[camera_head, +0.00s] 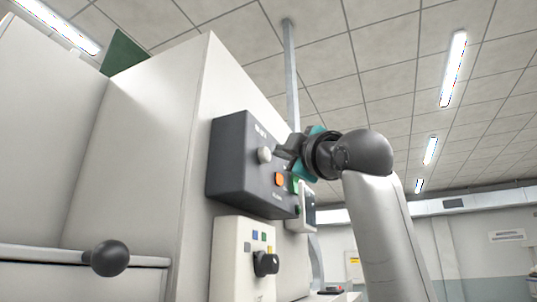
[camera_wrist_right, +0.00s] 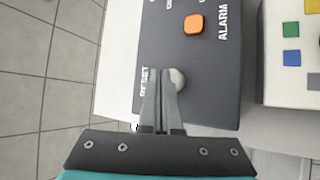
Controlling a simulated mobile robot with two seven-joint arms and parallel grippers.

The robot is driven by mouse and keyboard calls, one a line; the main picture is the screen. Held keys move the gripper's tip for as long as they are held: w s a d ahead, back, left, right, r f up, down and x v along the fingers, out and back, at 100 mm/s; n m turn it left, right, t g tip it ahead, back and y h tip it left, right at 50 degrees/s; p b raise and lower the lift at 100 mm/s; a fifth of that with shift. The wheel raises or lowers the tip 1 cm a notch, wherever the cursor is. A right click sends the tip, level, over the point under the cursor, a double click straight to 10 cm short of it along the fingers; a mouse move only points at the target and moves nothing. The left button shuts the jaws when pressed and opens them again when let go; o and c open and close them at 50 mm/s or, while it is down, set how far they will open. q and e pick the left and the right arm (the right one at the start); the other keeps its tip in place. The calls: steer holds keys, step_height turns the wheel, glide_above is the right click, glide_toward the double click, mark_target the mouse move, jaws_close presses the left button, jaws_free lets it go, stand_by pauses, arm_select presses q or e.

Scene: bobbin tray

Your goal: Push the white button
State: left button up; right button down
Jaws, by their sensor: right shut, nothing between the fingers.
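The white button (camera_head: 264,155) is a small round knob on the dark grey control box (camera_head: 228,165). In the right wrist view, the white button (camera_wrist_right: 179,77) sits beside the RESET lettering, partly hidden behind my fingers. My right gripper (camera_head: 279,152) is shut and empty, its fingertips pointing at the box face just right of the button in the head view. In the wrist view, the shut fingertips (camera_wrist_right: 163,71) overlap the button's left side. I cannot tell whether they touch it. My left gripper is not in view.
An orange button (camera_head: 279,179) and a green button (camera_head: 295,186) are on the same box. Below is a white panel (camera_head: 229,240) with a black knob (camera_head: 266,263). A black ball handle (camera_head: 108,258) is at lower left. A screen unit (camera_head: 310,205) sits behind the box.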

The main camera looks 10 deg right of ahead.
steer(key=shift+w+a, duration=0.4)
steer(key=shift+a, duration=0.2)
stand_by(1.1)
steer(key=shift+s+d, duration=0.1)
steer(key=shift+s+d+b, duration=0.3)
steer(key=shift+s+d, duration=0.1)
steer(key=shift+d, duration=0.3)
steer(key=shift+s+d+b, duration=0.3)
steer(key=shift+s+d, duration=0.45)
steer(key=shift+d, duration=0.3)
steer(key=shift+s+d+b, duration=0.25)
steer(key=shift+s+d, duration=0.45)
steer(key=shift+d, duration=0.3)
